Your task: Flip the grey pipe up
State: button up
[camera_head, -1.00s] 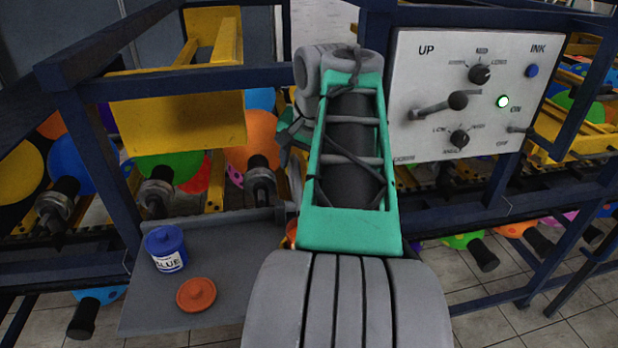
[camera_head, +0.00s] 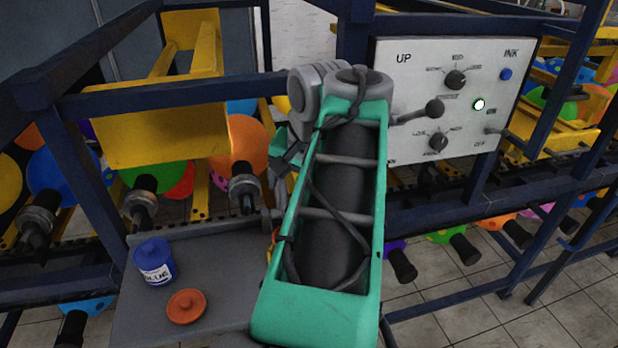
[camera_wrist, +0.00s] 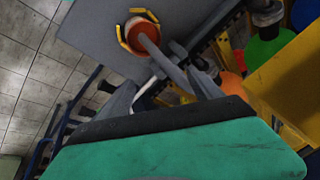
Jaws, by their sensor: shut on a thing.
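The grey pipe (camera_wrist: 168,62) shows in the wrist view as a slanted bar. It runs from above an open orange pot (camera_wrist: 143,36) down between the fingers of my gripper (camera_wrist: 168,86). My gripper is shut on the pipe. The fingers partly cover the hold, so the exact contact is hard to see. In the head view my green and grey arm hides the pipe and most of the pot.
A blue ink jar (camera_head: 154,262) and an orange lid (camera_head: 186,306) rest on the grey shelf (camera_head: 225,268). Dark blue frame bars (camera_head: 175,97) surround my arm. A white control panel (camera_head: 455,60) with knobs and a lever stands to the right. Balloons hang behind.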

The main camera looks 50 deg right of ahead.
jog(key=s+r+p, duration=0.1)
jog(key=s+r, duration=0.1)
jog(key=shift+s+p, duration=0.35)
jog(key=shift+p, duration=0.05)
jog(key=shift+c, duration=0.3)
jog(key=s+a+r+p, duration=0.4)
jog(key=s+p, duration=0.1)
jog(key=p, duration=0.3)
jog(key=shift+s+r+p, duration=0.2)
jog(key=shift+s+p, duration=0.05)
jog(key=shift+p, duration=0.05)
